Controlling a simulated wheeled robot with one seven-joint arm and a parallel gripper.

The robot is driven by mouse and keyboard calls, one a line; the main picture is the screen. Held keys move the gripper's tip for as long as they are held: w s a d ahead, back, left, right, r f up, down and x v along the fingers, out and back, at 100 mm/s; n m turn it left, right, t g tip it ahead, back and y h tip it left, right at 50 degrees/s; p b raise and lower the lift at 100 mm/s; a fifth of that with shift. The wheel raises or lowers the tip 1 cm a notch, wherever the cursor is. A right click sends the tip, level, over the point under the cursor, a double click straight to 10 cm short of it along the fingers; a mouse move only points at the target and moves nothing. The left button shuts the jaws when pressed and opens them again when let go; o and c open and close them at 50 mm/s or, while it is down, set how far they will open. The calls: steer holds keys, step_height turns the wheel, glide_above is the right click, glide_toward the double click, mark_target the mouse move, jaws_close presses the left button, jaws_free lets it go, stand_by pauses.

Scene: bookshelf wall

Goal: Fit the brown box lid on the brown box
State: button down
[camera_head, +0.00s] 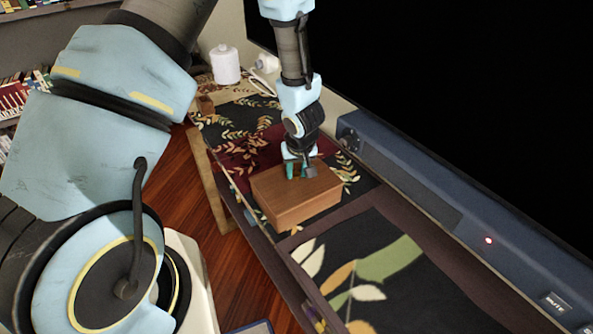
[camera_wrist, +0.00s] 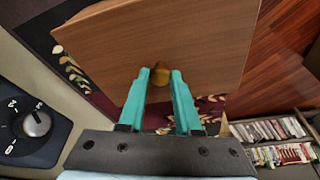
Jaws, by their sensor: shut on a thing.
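The brown box (camera_head: 306,214) stands on the dark, leaf-patterned surface in the middle of the head view. The brown box lid (camera_head: 277,184) lies over its top and looks roughly lined up with it. I cannot tell whether the lid is fully seated. My gripper (camera_head: 300,171) points down at the lid's middle. In the wrist view the lid (camera_wrist: 205,38) fills the upper middle, and the teal fingers of my gripper (camera_wrist: 160,78) are shut on its small golden-brown knob (camera_wrist: 160,70). The inside of the box is hidden.
A long dark blue device (camera_head: 440,200) with a dial runs along the right side. A white canister (camera_head: 225,64) stands at the back. The patterned surface in front of the box (camera_head: 365,265) is clear. Bookshelves (camera_head: 15,95) stand at the left, beyond the wooden floor.

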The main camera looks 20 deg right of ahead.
mark_target(299, 189)
steer(key=c, duration=0.5)
jaws_free()
steer(key=p+v, duration=0.4)
steer(key=v, duration=0.6)
steer(key=shift+s+r+p, duration=0.15)
steer(key=shift+r+p, duration=0.25)
steer(key=w+a+r+h+b, duration=0.2)
steer(key=w+a+r, duration=0.3)
steer(key=a+r, duration=0.45)
steer(key=s+a+r, duration=0.1)
steer(key=a, duration=0.5)
steer(key=s+a+r+g+y+b, duration=0.1)
steer(key=s+a, duration=0.1)
steer(key=a, duration=0.5)
steer(key=s+a+r+y, duration=0.1)
steer(key=s+a, duration=0.1)
steer(key=a, duration=0.5)
steer(key=shift+s+r+n+g+b, duration=0.2)
steer(key=shift+n+g+b, duration=0.2)
